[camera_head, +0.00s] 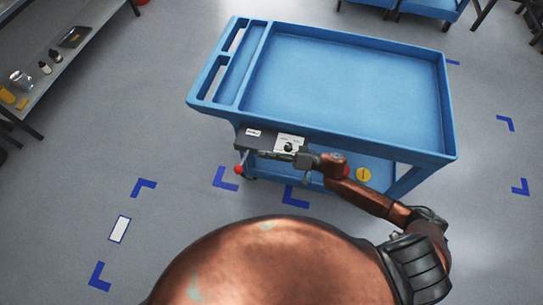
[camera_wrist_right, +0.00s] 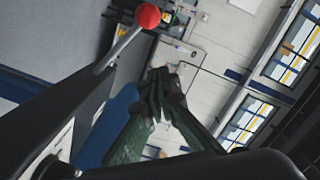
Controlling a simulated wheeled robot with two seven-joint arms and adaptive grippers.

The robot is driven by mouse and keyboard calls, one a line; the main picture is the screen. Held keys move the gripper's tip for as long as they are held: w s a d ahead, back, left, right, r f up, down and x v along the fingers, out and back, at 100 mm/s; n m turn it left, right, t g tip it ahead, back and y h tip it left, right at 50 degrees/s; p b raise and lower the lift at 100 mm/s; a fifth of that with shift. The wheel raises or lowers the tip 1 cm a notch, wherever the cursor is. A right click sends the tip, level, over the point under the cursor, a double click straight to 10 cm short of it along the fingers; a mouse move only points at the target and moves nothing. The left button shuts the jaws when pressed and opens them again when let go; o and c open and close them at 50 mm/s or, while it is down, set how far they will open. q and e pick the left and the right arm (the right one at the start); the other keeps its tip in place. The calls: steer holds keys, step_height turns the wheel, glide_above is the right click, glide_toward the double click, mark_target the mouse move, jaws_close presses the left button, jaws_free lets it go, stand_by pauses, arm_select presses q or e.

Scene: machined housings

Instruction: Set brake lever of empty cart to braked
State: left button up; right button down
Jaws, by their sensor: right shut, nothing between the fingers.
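The blue cart (camera_head: 350,85) stands in front of me, and its top tray is empty. A dark box with white labels is fixed under its near left edge. The brake lever's red ball (camera_head: 239,169) shows low at the left end of this box; in the right wrist view the red ball (camera_wrist_right: 148,15) sits on a thin metal rod. My right gripper (camera_head: 264,155) is in front of the box, to the right of the red ball. Its fingertips (camera_wrist_right: 165,82) are shut and empty, apart from the ball in the picture. My left gripper is out of view.
A lower blue shelf with a round yellow sticker (camera_head: 363,174) lies beneath the cart's tray, partly behind my right arm. Blue corner marks (camera_head: 142,187) are on the grey floor. A shelf (camera_head: 62,62) with small items stands at the left. The floor left of the cart is clear.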

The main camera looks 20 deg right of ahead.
mark_target(243, 160)
steer(key=a+f, duration=0.2)
steer(key=a, duration=0.4)
steer(key=shift+s+a+f+b, duration=0.15)
steer(key=shift+a+f+b, duration=0.15)
steer(key=shift+b, duration=0.15)
steer(key=shift+s+d, duration=0.1)
